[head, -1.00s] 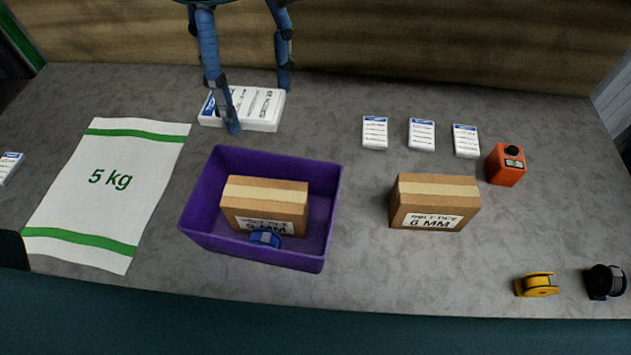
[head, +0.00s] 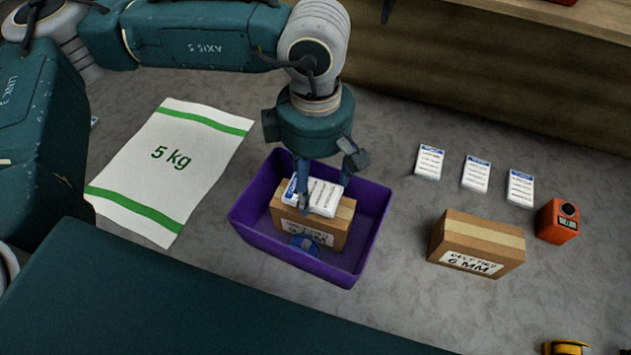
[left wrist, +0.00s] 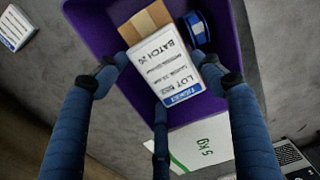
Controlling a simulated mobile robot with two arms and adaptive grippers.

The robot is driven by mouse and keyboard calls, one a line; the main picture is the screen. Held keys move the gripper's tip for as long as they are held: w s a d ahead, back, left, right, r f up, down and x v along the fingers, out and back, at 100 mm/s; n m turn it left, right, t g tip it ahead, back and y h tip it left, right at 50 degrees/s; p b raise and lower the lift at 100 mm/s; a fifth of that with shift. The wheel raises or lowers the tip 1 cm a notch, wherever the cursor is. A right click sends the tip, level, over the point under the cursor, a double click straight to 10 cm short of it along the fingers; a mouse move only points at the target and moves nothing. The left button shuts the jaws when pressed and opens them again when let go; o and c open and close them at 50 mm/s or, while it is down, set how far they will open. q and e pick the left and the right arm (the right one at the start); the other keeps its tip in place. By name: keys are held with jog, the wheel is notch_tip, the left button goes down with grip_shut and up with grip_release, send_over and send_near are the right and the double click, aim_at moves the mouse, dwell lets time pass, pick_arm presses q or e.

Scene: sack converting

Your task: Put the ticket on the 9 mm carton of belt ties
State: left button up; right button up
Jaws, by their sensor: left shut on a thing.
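The ticket (head: 322,196) is a thick white block with a blue header and print; the left wrist view (left wrist: 166,66) shows "LOT" and "BATCH" on it. My left gripper (head: 328,180) is shut on the ticket, its fingers around the block's sides. It holds the ticket over the top of a brown carton (head: 318,229) in a purple bin (head: 250,222). The carton's label is partly legible and seems to read 9 MM. I cannot tell whether ticket and carton touch. Another carton (head: 474,246), labelled 6 MM, stands right of the bin. My right gripper is not in view.
A blue tape roll (head: 304,243) lies in the bin before the carton. Three white cards (head: 475,173) and an orange device (head: 558,221) lie at right. A "5 kg" sack (head: 172,153) lies flat at left. A yellow reel (head: 566,347) is at the bottom right.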

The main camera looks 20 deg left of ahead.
pick_arm(q)
jog(key=shift+f, duration=1.2)
jog(key=o, duration=1.2)
jog(key=shift+c, duration=0.2)
jog(key=shift+r, duration=0.1)
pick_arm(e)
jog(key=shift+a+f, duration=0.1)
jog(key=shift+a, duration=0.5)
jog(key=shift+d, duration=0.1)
